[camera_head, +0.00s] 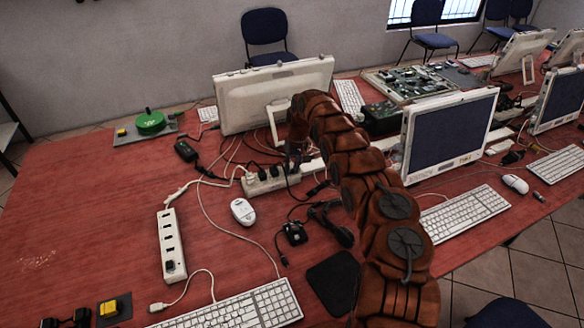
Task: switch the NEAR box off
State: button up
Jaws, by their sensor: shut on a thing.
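My brown segmented arm reaches up from the lower right and bends down behind a power strip (262,187) in the middle of the table. My gripper (293,154) is small and dark there, partly hidden by my arm. It is shut on what looks like a black plug at the strip's right end; the grip itself is hard to make out. Several black plugs sit in this strip. A small black box with a yellow switch (109,308) is at the front left edge. Another yellow switch (121,131) sits on a grey plate with a green knob (150,121) at the back left.
A white power strip (172,245) lies left of centre, with loose cables around it. A white mouse (243,212), black adapter (294,233) and keyboard (240,308) lie nearby. A monitor (450,135) stands right of my arm. The left of the table is mostly clear.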

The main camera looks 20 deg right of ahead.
grip_shut()
jog(key=shift+a+f+h+b, duration=0.15)
jog(key=shift+h+b, duration=0.25)
jog(key=shift+b, duration=0.65)
jog(key=b, duration=0.1)
jog(key=h+b, duration=0.1)
jog(key=b, duration=0.1)
jog(key=shift+a+f+h, duration=0.1)
jog(key=shift+a+h, duration=0.1)
jog(key=shift+h, duration=0.1)
jog(key=h+b, duration=0.1)
jog(key=b, duration=0.1)
jog(key=shift+a+b, duration=0.1)
jog(key=shift+b, duration=0.25)
jog(key=shift+r, duration=0.25)
jog(key=o, duration=0.7)
grip_release()
jog(key=shift+o, duration=0.2)
